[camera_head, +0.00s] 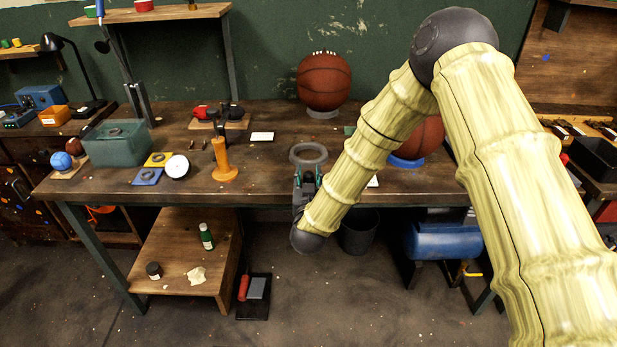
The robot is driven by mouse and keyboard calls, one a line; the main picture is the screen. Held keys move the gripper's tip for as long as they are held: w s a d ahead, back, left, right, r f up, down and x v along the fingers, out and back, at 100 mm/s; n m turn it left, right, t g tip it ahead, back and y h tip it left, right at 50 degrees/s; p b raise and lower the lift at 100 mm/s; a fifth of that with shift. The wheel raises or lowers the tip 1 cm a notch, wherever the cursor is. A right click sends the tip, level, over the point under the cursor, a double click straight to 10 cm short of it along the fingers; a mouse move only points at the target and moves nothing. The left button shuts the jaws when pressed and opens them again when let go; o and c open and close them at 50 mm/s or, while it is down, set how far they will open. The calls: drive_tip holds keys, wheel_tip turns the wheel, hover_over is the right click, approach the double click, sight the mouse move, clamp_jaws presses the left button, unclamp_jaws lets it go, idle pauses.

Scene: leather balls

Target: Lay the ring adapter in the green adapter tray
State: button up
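A grey ring adapter (308,147) shows above the table's front part, right at the tip end of my gripper (307,176). My gripper reaches in from the front edge, and its fingers meet or overlap the ring's near side. I cannot tell whether they are closed on it, or whether the ring rests on the table. A small flat green piece (349,131), partly hidden behind my arm, may be the green adapter tray. A larger green box (114,150) with a dark round thing on top stands at the left end of the table.
A basketball (323,80) sits on a grey ring at the back; another ball (424,136) on a blue ring is partly behind my arm. Blue (147,177) and yellow (159,159) squares, a white disc (177,167) and an orange stand (221,160) are left of my gripper.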

drive_tip(key=shift+r, duration=0.2)
drive_tip(key=s+b, duration=0.2)
drive_tip(key=s, duration=1)
